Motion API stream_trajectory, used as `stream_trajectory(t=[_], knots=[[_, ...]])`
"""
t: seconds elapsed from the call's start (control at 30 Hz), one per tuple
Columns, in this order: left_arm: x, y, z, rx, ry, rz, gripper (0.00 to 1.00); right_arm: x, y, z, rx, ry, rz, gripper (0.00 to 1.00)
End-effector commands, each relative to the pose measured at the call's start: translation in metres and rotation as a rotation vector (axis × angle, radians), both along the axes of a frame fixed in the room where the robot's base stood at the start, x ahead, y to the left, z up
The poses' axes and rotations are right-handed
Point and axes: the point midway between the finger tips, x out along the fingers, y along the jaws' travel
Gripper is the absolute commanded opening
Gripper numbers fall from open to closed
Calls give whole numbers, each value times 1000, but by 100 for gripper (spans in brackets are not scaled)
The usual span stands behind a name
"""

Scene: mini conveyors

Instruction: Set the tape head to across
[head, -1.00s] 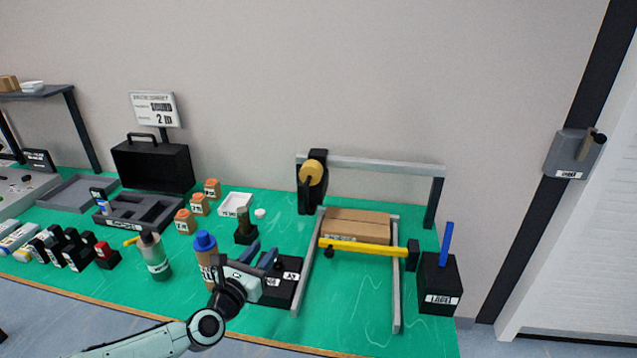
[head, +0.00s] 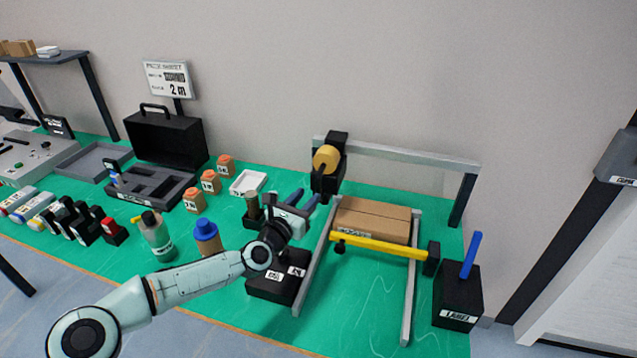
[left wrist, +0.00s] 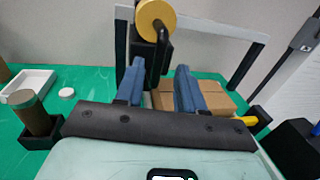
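The tape head is a black block with a tan tape roll (head: 326,158) on the left end of a grey overhead rail (head: 400,154). It also shows at the top middle of the left wrist view (left wrist: 155,18), with a dark bent bar beside the roll. A brown cardboard box (head: 375,215) lies between two grey side rails behind a yellow bar (head: 380,247). My left gripper (head: 310,202) is below and left of the tape head, fingers pointing toward it. In the left wrist view its blue fingers (left wrist: 160,85) are apart with nothing held. My right gripper is out of view.
A black box with white labels (head: 275,282) sits below my left gripper. A dark stand holding a brown-green cylinder (head: 252,210) is just left of it. A black box with a blue stick (head: 458,305) stands at right. Bottles and small containers fill the left.

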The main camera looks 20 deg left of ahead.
Motion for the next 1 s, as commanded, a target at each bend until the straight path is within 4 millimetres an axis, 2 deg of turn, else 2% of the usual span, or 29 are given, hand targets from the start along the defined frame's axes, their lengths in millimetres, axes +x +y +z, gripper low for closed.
stream_trajectory(t=[0.2, 0.33, 0.5, 0.8, 0.83, 0.93, 1.0], knots=[[39, -11, 3, -1, -2, -2, 38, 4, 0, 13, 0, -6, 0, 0], [55, -14, 2, -2, -1, 0, 38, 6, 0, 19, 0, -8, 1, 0], [66, -16, 1, 1, 0, -1, 38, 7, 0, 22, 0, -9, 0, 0], [68, -16, 0, 2, 1, -1, 38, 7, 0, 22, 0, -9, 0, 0], [67, -16, 0, 1, 1, 0, 35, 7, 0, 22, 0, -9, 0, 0], [67, -16, 0, 1, 1, 0, 2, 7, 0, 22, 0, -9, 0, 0], [67, -16, 0, 1, 1, 0, 0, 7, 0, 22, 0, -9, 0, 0]])
